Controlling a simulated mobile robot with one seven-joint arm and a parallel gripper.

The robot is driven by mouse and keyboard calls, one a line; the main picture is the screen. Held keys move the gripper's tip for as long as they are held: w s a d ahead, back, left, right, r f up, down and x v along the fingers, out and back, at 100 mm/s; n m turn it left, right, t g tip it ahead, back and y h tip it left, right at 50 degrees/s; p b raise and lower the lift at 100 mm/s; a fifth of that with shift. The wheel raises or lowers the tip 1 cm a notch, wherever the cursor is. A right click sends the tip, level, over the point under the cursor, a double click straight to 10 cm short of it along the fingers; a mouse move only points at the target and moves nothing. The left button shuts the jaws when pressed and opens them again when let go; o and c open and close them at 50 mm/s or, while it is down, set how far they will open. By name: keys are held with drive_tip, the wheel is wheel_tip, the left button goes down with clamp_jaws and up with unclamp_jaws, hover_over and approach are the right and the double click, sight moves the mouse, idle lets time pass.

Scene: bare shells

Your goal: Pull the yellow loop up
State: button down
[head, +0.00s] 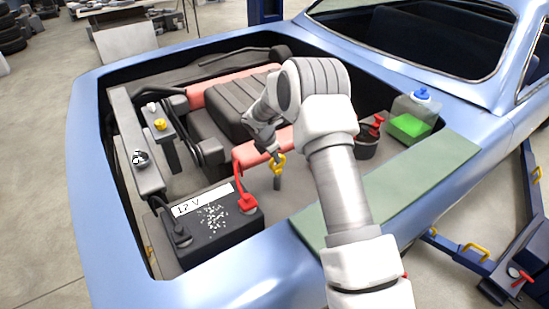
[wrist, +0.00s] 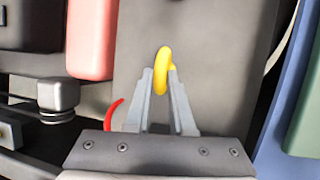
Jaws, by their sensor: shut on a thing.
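The yellow loop (head: 278,162) is in the engine bay, at the top of a dark thin stick (head: 278,183), to the right of the battery's red cable. In the wrist view the yellow loop (wrist: 161,70) stands between my fingertips. My gripper (head: 273,152) reaches down to it, and in the wrist view my gripper (wrist: 162,80) is shut on the loop. The lower end of the stick meets or nears the bay floor; I cannot tell whether it is seated there.
A black 12 V battery (head: 215,225) with a red clamp stands front left of the loop. A dark engine block (head: 240,105) lies behind. A small dark pot (head: 368,140) and a translucent tank (head: 412,118) stand right. A green mat (head: 410,190) covers the fender.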

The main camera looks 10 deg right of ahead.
wheel_tip(320, 180, up, 9)
drive_tip(key=p, duration=0.3)
drive_tip(key=shift+p, duration=0.4)
drive_tip(key=shift+w+r, duration=0.1)
drive_tip(key=c, duration=0.9)
unclamp_jaws()
drive_tip(key=shift+r, duration=0.1)
drive_tip(key=shift+c, duration=0.2)
drive_tip(key=shift+o, duration=0.8)
drive_tip(key=b+v, duration=0.1)
drive_tip(key=v, duration=1.6)
drive_tip(key=shift+a+r, duration=0.1)
